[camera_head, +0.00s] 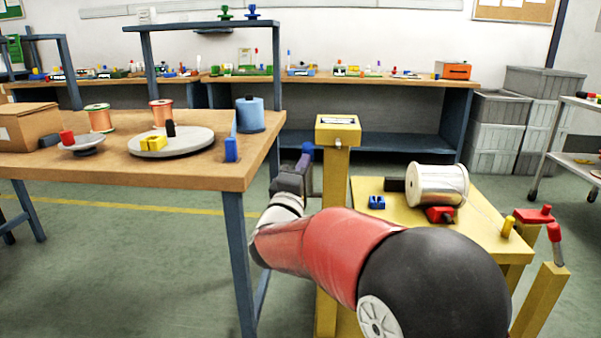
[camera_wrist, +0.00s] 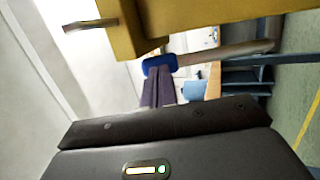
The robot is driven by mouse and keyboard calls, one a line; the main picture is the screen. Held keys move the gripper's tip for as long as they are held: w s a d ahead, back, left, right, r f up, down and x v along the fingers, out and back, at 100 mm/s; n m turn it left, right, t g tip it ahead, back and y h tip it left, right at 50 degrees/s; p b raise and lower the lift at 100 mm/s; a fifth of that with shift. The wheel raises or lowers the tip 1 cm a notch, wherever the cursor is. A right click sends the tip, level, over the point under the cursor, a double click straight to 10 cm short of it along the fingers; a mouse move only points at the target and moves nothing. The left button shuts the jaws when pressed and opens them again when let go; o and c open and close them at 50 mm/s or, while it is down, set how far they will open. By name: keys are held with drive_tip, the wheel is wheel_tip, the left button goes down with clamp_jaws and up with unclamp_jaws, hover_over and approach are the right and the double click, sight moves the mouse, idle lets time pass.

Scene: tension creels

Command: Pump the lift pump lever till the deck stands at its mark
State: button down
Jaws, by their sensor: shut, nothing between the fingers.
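The yellow pump post (camera_head: 335,190) stands left of the yellow deck (camera_head: 480,237), with a box-shaped head (camera_head: 338,133) on top. The lever's blue grip (camera_head: 308,149) is just left of the post. In the wrist view the blue grip (camera_wrist: 157,63) is at the end of a grey lever rod (camera_wrist: 225,52), below a yellow block (camera_wrist: 200,12). My gripper (camera_wrist: 158,77) is shut, its dark fingers side by side with their tips at the blue grip; I cannot tell whether they touch. My gripper also shows in the head view (camera_head: 303,164). I cannot make out the deck's mark.
A silver wire reel (camera_head: 438,184), a blue clip (camera_head: 377,202) and a red block (camera_head: 440,214) are on the deck. A wooden table (camera_head: 200,178) with spools stands close left of my arm. Red-topped posts (camera_head: 555,240) stand at the right. Floor is open at lower left.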

drive_tip(key=shift+w+r+p, duration=0.55)
drive_tip(key=shift+w+p, duration=0.3)
